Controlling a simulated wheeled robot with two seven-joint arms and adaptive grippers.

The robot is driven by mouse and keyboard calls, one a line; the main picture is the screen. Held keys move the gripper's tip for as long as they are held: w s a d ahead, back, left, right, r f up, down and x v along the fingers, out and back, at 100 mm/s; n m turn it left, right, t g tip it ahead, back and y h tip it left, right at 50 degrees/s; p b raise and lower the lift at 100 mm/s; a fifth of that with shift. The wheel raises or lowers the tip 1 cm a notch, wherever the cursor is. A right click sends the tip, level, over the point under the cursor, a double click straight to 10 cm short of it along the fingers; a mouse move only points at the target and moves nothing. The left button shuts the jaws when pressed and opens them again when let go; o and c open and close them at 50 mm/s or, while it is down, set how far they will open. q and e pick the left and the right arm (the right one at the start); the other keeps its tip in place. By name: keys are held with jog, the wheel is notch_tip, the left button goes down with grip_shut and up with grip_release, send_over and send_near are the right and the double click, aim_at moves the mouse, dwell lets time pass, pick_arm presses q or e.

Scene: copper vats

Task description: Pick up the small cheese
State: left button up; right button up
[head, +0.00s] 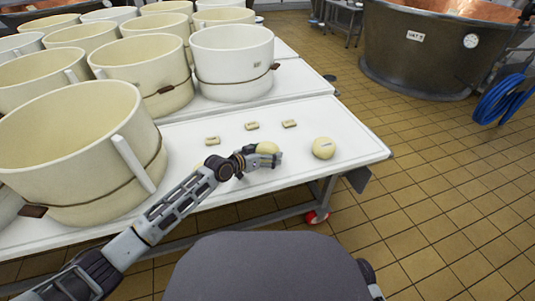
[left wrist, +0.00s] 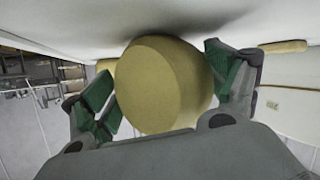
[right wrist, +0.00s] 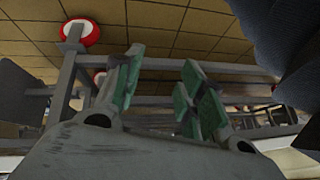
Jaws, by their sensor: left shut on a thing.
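A small round pale-yellow cheese (head: 267,147) is between the fingers of my left gripper (head: 268,157), over the white table. In the left wrist view the cheese (left wrist: 163,85) fills the space between the green finger pads, with a dark shadow on the white surface close by it. My left gripper is shut on it. I cannot tell whether the cheese touches the table. A second round cheese (head: 323,148), with a small mark on top, sits on the table to the right. My right gripper (right wrist: 160,72) is open and empty, facing the table's metal frame in the right wrist view.
Three small labelled blocks (head: 251,125) lie in a row behind my left gripper. Large cream tubs (head: 75,150) crowd the table's left and back. The white tabletop (head: 365,151) ends at the right. A copper vat (head: 430,55) stands beyond on the tiled floor.

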aim_at(268, 145)
pick_arm(q)
jog(key=shift+r, duration=0.2)
jog(key=shift+r+p, duration=0.3)
jog(key=shift+r, duration=0.2)
notch_tip(268, 145, up, 7)
jog(key=p, duration=0.3)
jog(key=shift+r, duration=0.9)
pick_arm(e)
notch_tip(268, 145, up, 8)
jog(key=d+g+h, duration=0.1)
jog(key=d, duration=0.1)
jog(key=shift+s+d+r+n+g, duration=0.15)
jog(key=shift+s+r+n+g, duration=0.15)
jog(key=shift+s, duration=0.15)
pick_arm(q)
jog(key=shift+f, duration=0.1)
jog(key=shift+f+m+p, duration=0.3)
jog(key=shift+f+p, duration=0.05)
jog(key=shift+f, duration=1.5)
pick_arm(e)
jog(key=shift+d+r, duration=0.1)
jog(key=shift+r, duration=0.1)
pick_arm(q)
jog(key=shift+f, duration=0.1)
